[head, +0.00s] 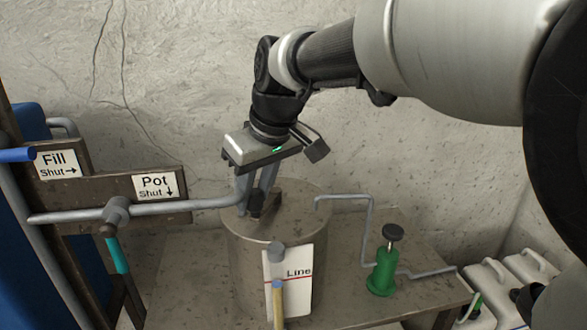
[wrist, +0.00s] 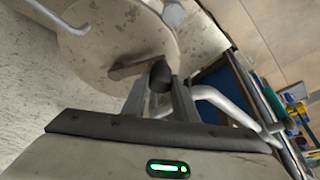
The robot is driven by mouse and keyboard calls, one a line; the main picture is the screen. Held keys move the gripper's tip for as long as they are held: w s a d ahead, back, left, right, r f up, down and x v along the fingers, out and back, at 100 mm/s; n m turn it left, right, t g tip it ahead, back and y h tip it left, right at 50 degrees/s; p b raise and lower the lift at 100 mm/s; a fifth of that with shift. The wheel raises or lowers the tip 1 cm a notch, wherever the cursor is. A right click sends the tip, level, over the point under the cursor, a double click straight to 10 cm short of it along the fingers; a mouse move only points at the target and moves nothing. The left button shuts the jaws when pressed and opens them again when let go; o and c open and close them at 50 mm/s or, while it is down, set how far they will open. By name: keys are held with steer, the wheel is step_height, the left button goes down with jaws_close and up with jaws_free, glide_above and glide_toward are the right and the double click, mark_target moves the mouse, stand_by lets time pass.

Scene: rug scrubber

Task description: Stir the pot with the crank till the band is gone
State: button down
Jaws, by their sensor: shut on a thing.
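The round metal pot (head: 240,255) stands on a bench against the wall. On its lid, the crank (head: 255,208) shows as a small dark piece between my fingers. My gripper (head: 257,196) points down over the lid and is shut on the crank's knob. In the wrist view, the dark knob (wrist: 160,75) sits at my fingertips, with the flat crank arm (wrist: 130,69) running left across the lid (wrist: 110,35). On the pot's front, a white plate (head: 302,290) carries a red line marked "Line". A tube (head: 278,305) before it looks tan below a bluish top. I cannot make out a clear band.
A grey pipe (head: 200,204) with a teal-handled valve (head: 118,255) reaches the pot from the left. "Fill" (head: 57,163) and "Pot" (head: 156,185) signs hang behind. A green pump (head: 384,272) and a thin bent pipe (head: 371,225) stand right. White jugs (head: 487,280) sit far right.

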steer(key=d+n, duration=0.2)
steer(key=shift+s+d+n+g+y, duration=0.1)
steer(key=shift+d+n+g+y, duration=0.2)
steer(key=shift+n+g+y, duration=0.1)
steer(key=d+n+g, duration=0.1)
steer(key=d+n, duration=0.1)
steer(key=shift+d+n, duration=0.1)
steer(key=shift+n, duration=0.3)
steer(key=d+n, duration=0.1)
steer(key=w+d+n+g, duration=0.1)
steer(key=shift+r+n+y, duration=0.1)
steer(key=shift+n+y, duration=0.2)
steer(key=d+n, duration=0.1)
steer(key=w+d+n+g+p, duration=0.1)
steer(key=shift+w+n, duration=0.1)
steer(key=shift+n, duration=0.3)
steer(key=shift+w+d, duration=0.45)
steer(key=c, duration=1.4)
jaws_free()
